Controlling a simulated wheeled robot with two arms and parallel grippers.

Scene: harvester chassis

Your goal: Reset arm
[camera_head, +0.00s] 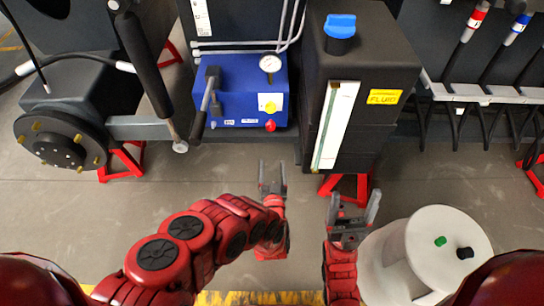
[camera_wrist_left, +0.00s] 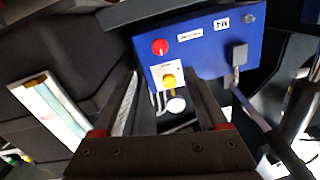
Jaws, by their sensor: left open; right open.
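My left gripper (camera_head: 272,178) is open and empty in the head view, over the floor in front of the blue hydraulic unit (camera_head: 240,92). Its fingers point toward the unit and stand apart from it. In the left wrist view the open left gripper (camera_wrist_left: 165,85) faces the unit's blue panel (camera_wrist_left: 205,45), with a red knob (camera_wrist_left: 159,46) and a yellow button (camera_wrist_left: 169,80) beyond the fingers. My right gripper (camera_head: 354,208) is open and empty in the head view, below the black fluid tank (camera_head: 372,60).
The tank has a blue cap (camera_head: 340,26) and a white level gauge (camera_head: 335,125). A white round container (camera_head: 447,240) with a green and a black button stands at right, close to my right gripper. A wheel hub (camera_head: 60,140) is at left. Grey floor (camera_head: 170,185) is clear between.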

